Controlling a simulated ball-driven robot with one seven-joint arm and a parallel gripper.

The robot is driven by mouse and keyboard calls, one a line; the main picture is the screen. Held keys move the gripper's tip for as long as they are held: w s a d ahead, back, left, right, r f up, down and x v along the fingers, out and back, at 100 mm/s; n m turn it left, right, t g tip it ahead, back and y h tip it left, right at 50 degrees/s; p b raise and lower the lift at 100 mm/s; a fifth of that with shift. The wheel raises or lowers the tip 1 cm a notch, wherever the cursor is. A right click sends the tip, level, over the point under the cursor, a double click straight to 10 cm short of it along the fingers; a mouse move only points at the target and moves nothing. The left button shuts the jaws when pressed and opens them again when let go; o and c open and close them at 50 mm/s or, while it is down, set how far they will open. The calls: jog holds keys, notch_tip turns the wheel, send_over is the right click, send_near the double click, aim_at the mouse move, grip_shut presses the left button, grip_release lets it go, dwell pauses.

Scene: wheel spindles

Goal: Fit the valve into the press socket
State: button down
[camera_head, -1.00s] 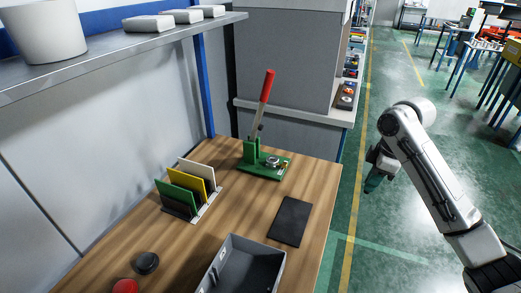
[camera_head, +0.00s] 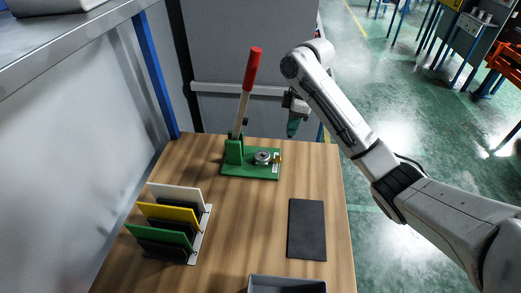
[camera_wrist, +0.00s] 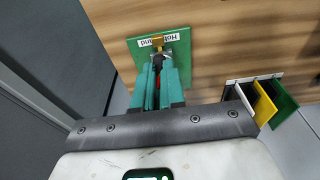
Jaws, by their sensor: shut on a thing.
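The press (camera_head: 249,171) stands at the back of the wooden bench, with a green base and a red-handled lever (camera_head: 253,70). Its round metal socket (camera_head: 263,157) sits on the base beside a small brass part (camera_head: 278,158). My gripper (camera_head: 291,134) hangs right of and behind the press, apart from it. In the wrist view my green fingers (camera_wrist: 161,78) are shut on a small dark piece with some red, which I take as the valve (camera_wrist: 158,62). The fingers hide much of it. Beyond it show the green base (camera_wrist: 141,48) and a brass part (camera_wrist: 158,40).
A rack (camera_head: 196,247) with white, yellow and green plates stands at the bench's left. A dark mat (camera_head: 307,230) lies at the right, and a grey bin (camera_head: 287,284) at the front. A shelf (camera_head: 70,38) overhangs at left. The bench's middle is clear.

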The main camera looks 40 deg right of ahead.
jog(key=w+a+f, duration=0.1)
jog(key=w+f, duration=0.1)
jog(key=w+a+f, duration=0.2)
jog(key=f, duration=0.1)
jog(key=w+a+f+p, duration=0.1)
jog(key=w+f, duration=0.1)
jog(key=w, duration=0.1)
jog(key=shift+a+f, duration=0.25)
jog(key=shift+a, duration=0.1)
jog(key=shift+f+p, duration=0.4)
jog(key=shift+f, duration=1.2)
jog(key=c, duration=1.7)
grip_release()
jog(key=shift+f, duration=0.1)
jog(key=o, duration=0.5)
jog(key=r, duration=0.4)
jog(key=s+r, duration=0.1)
jog(key=r, duration=0.3)
jog(key=d+r+b, duration=0.1)
jog(key=r, duration=0.3)
jog(key=shift+s+r, duration=0.1)
jog(key=shift+s, duration=0.1)
